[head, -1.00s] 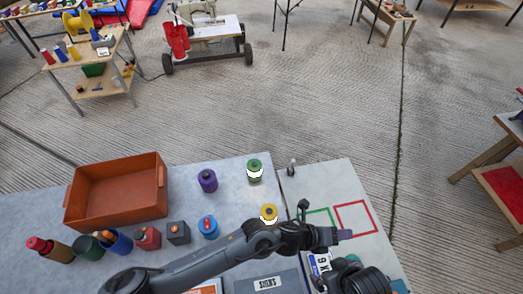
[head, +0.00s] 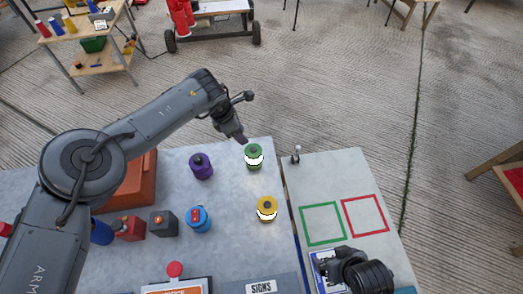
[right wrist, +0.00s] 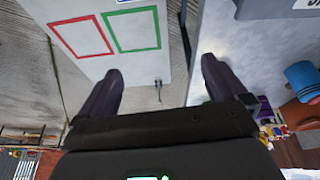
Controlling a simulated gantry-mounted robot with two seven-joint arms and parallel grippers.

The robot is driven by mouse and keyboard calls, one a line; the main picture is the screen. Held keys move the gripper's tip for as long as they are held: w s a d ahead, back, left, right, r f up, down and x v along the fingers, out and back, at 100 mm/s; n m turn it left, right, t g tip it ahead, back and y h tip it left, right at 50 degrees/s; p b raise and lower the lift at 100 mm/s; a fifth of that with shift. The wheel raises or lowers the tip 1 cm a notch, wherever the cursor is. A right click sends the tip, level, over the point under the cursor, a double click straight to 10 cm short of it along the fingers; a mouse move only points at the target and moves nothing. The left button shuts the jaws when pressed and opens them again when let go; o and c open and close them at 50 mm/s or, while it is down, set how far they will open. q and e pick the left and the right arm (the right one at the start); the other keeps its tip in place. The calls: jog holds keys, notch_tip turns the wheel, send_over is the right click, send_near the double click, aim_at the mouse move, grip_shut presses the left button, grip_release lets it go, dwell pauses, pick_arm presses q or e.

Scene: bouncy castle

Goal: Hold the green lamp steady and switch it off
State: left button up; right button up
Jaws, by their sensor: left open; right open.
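The green lamp (head: 254,157) stands upright near the back right corner of the grey table in the head view, with a bright white band around its middle. My left gripper (head: 241,138) is open and points down just behind and left of the lamp's top; I cannot tell whether it touches. A similar yellow lamp (head: 267,209) with a lit white band stands in front of it. My right gripper (head: 325,262) is low over the right table; its two fingers are apart and empty in the right wrist view (right wrist: 158,88). The green lamp does not show there.
A purple canister (head: 201,167), a blue canister (head: 198,219) and a dark box (head: 163,223) stand left of the lamps. An orange bin (head: 140,180) is partly behind my left arm. The right table carries a green square outline (head: 323,204), a red one (head: 364,195) and a small peg (head: 296,155).

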jog(key=w+a+n+t+y, duration=0.2)
jog(key=w+a+t+y, duration=0.1)
jog(key=w+a, duration=0.65)
jog(key=w+a+n+t+y, duration=0.15)
jog(key=w+a+t, duration=0.4)
jog(key=w, duration=0.75)
jog(key=n+g+y, duration=0.2)
jog(key=y, duration=0.1)
send_near(253, 156)
notch_tip(253, 156, down, 2)
jog(key=s+a, duration=0.1)
jog(key=a, duration=0.1)
jog(key=w+d+f+y, duration=0.1)
jog(key=w+d+f, duration=0.1)
jog(key=w+d, duration=0.15)
jog(key=shift+n, duration=0.45)
jog(key=shift+x, duration=5.55)
jog(key=shift+s+a+f, duration=0.15)
jog(key=c, duration=1.2)
pick_arm(q)
jog(key=shift+c, duration=0.4)
pick_arm(e)
jog(key=shift+c, duration=0.6)
pick_arm(q)
grip_shut()
